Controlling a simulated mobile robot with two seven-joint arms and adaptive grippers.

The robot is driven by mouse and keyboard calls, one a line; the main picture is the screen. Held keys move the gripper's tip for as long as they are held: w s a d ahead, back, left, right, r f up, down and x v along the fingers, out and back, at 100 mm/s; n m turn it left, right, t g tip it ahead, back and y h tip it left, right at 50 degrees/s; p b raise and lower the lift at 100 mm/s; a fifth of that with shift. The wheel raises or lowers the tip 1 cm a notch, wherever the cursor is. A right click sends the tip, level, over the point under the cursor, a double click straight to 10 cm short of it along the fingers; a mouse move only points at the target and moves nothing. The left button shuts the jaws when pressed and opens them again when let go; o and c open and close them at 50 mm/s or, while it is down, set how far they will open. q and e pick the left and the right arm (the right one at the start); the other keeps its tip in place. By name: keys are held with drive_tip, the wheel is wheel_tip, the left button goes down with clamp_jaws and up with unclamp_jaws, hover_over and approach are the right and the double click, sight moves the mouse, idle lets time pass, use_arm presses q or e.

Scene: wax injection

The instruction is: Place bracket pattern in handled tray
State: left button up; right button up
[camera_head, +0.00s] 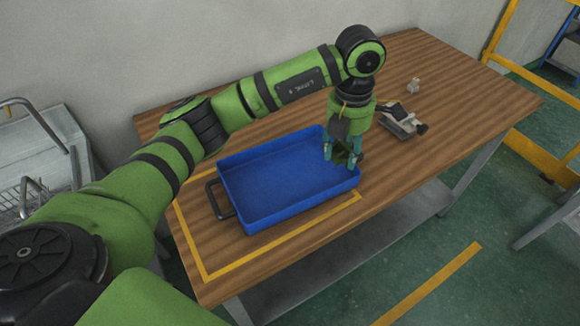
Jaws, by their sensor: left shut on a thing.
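The handled tray (285,187) is a blue, shallow, rectangular tray on the wooden table, with a black handle (217,200) at its left end. My left gripper (343,160) points down over the tray's right end. Its teal fingers are shut on a small dark green piece, which looks like the bracket pattern (345,154). The fingers hide most of the piece, so its shape and its height above the tray floor are hard to tell. The visible tray floor is empty. My right gripper is out of view.
A grey metal fixture with a dark handle (400,121) stands on the table (440,85) just right of my gripper. Yellow tape (285,234) outlines the tray's area. A wire basket (25,200) is at the left.

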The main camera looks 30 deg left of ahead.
use_arm(q)
drive_tip(key=s+a+f+p, duration=0.2)
drive_tip(key=a+f+p, duration=0.15)
drive_tip(key=a, duration=0.25)
hover_over(290, 182)
wheel_tip(290, 182, down, 3)
drive_tip(key=shift+d+r+p, duration=0.1)
drive_tip(key=shift+d+p, duration=0.05)
drive_tip(key=shift+p, duration=0.15)
drive_tip(key=shift+a+f, duration=0.2)
drive_tip(key=shift+f, duration=0.35)
wheel_tip(290, 182, down, 3)
drive_tip(key=shift+f+p, duration=0.15)
drive_tip(key=shift+p, duration=0.7)
drive_tip(key=shift+f, duration=0.15)
drive_tip(key=shift+f+b, duration=0.25)
drive_tip(key=shift+b, duration=0.05)
drive_tip(key=o, duration=1.1)
drive_tip(key=shift+r, duration=0.1)
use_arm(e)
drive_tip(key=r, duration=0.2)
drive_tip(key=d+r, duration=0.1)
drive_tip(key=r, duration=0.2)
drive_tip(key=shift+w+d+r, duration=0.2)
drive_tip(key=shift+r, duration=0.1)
